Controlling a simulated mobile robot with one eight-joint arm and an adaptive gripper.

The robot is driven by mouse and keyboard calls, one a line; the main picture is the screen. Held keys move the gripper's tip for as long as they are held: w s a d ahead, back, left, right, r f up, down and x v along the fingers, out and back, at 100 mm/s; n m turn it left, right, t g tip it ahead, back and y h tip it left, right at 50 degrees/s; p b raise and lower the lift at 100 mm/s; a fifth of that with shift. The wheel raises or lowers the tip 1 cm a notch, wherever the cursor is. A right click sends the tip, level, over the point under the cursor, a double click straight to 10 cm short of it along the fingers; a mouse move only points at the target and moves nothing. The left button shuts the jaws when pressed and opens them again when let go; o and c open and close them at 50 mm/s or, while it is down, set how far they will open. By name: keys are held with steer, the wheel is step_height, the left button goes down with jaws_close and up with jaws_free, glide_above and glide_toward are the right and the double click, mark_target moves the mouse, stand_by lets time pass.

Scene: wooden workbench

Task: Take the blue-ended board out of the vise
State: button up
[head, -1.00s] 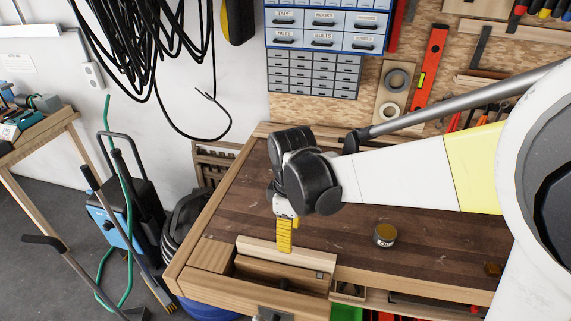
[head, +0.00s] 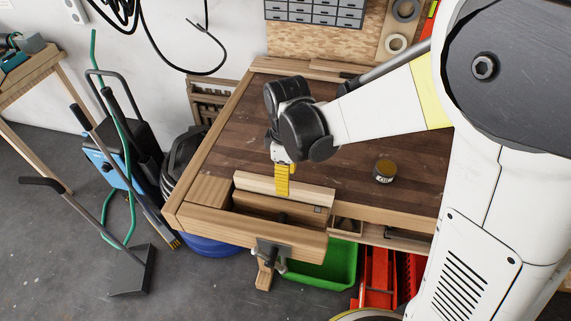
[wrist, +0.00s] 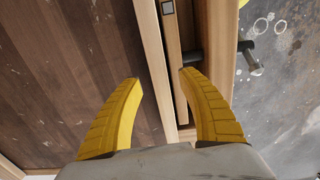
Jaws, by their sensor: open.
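The vise (head: 250,230) is at the bench's front left corner, with its wooden front jaw and dark metal screw below. A pale board (head: 305,190) stands on edge along the back of the vise opening; it also shows in the wrist view (wrist: 152,50). No blue end is clear to me. My gripper (head: 282,192) is above the pale board, fingers down. In the wrist view my gripper (wrist: 160,77) is open, its yellow fingers apart, with the pale board running between them. I cannot tell how far above the board the tips are.
A small round tin (head: 385,170) stands on the bench to the right. The bench top (head: 230,150) behind the vise is clear. A green bin (head: 330,268) and red crates (head: 378,275) are below the bench. A blue cart (head: 115,165) stands on the left floor.

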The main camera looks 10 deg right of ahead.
steer(key=shift+f+b, duration=0.75)
steer(key=shift+f, duration=1.55)
jaws_close()
